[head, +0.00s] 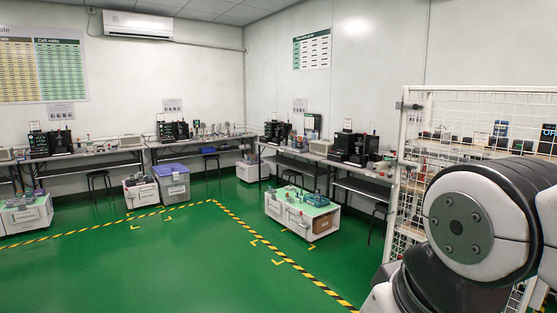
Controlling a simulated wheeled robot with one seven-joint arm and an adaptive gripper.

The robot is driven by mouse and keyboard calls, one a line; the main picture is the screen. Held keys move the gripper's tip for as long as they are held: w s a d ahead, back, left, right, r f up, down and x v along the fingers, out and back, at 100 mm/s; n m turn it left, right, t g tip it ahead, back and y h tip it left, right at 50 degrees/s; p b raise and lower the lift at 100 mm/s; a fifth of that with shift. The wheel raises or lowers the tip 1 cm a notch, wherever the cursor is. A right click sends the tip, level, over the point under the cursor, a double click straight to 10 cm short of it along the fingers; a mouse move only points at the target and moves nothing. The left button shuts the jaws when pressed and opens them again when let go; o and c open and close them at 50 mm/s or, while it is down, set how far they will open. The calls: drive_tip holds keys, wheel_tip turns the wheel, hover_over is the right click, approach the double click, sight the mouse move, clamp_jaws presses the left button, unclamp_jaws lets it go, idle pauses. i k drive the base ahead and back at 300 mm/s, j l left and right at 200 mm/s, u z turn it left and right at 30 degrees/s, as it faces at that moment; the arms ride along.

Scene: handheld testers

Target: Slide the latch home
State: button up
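A white wire-mesh panel (480,97) stands at the right. A small grey metal fitting (408,106) sits near the top of its left post. It may be the latch or a hinge; I cannot tell which, nor its position. My arm's white and black links cover the lower right and hide much of the panel. My gripper is out of the picture, so its state and its place relative to the fitting do not show.
The green floor (130,265) is open at left and centre, with yellow-black tape (235,221) on it. A low white cart (315,222) stands in the middle. Benches with testers (350,146) line the walls, with stools (100,180) and a grey bin (172,184).

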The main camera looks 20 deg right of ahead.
sight(408, 168)
drive_tip(key=i+l, duration=0.15)
drive_tip(key=i, duration=0.35)
drive_tip(key=i+l, duration=0.15)
drive_tip(key=i, duration=0.35)
drive_tip(key=i+l, duration=0.35)
drive_tip(key=l, duration=0.2)
drive_tip(key=i+l, duration=0.4)
drive_tip(key=l, duration=0.15)
drive_tip(key=k+l+z, duration=0.05)
